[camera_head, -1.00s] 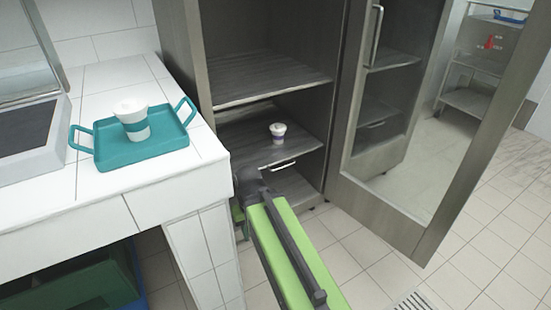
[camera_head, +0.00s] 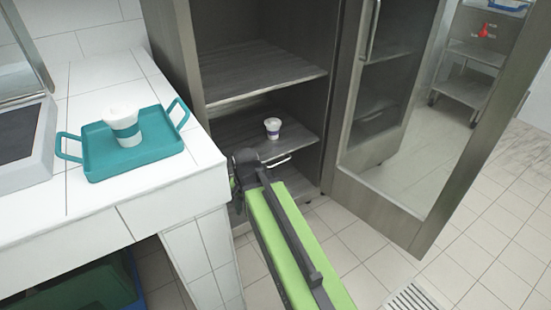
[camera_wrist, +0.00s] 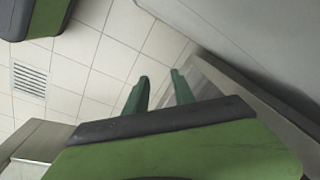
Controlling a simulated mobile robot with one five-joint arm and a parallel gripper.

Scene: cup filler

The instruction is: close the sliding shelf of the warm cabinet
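The warm cabinet (camera_head: 178,90) stands with its glass door (camera_head: 400,150) swung open to the right. Its lower grey shelf (camera_head: 232,128) has a bar handle (camera_head: 280,162) at the front and bears a white cup with a blue band (camera_head: 273,128). How far this shelf is slid out is hard to tell. My gripper (camera_head: 237,192) is low at the shelf's front left, beside the counter corner, mostly hidden by my arm. In the wrist view its two green fingers (camera_wrist: 161,78) are apart with nothing between them, over floor tiles and near a grey panel edge.
A white tiled counter (camera_head: 170,185) stands close on the left. A fixed upper shelf (camera_head: 250,75) is empty. Tiled floor (camera_head: 390,270) is clear at front right, with a drain grate (camera_head: 410,298).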

